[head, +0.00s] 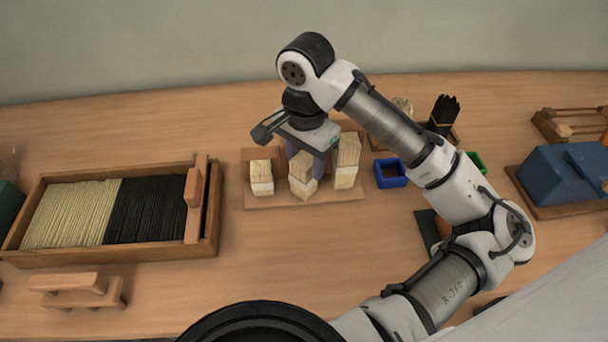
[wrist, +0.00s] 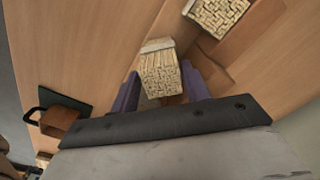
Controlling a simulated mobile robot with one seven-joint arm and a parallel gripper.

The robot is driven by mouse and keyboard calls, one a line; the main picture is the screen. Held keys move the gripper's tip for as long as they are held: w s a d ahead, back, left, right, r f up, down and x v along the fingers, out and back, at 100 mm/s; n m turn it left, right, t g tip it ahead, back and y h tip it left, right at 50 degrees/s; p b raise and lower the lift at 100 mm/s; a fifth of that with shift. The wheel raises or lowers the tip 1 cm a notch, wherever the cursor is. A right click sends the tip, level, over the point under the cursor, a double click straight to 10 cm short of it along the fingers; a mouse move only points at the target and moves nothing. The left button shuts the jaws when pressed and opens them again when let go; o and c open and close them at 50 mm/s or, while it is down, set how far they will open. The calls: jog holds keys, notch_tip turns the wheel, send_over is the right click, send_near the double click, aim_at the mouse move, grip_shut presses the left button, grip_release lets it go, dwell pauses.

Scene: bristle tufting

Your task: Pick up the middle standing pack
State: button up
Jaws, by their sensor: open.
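Three pale bristle packs with light bands stand in a row on a low wooden rack (head: 255,202) in the head view: a short left pack (head: 261,179), the middle pack (head: 301,180) and a taller right pack (head: 346,165). My gripper (head: 304,158) is over the middle pack, pointing down. In the wrist view the middle pack (wrist: 161,73) shows its bristle-end top between the two purple fingers of my open gripper (wrist: 160,88). Gaps show beside the pack, most clearly on the left. Another pack (wrist: 219,14) stands at the top right there.
A wooden tray (head: 110,255) of pale and black bristles lies left, with a wooden handled block (head: 78,290) in front. A blue square frame (head: 390,173), dark bristle bundle (head: 443,115) and blue box (head: 565,172) are right. The front-middle table is clear.

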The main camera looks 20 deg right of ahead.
jog(key=shift+a+f, duration=0.1)
jog(key=shift+f, duration=2.55)
jog(key=c, duration=0.7)
jog(key=shift+c, duration=0.2)
notch_tip(320, 180, up, 20)
jog(key=p, duration=0.1)
jog(key=shift+f+b, duration=4.65)
jog(key=shift+f, duration=5.2)
jog(key=shift+w, duration=0.25)
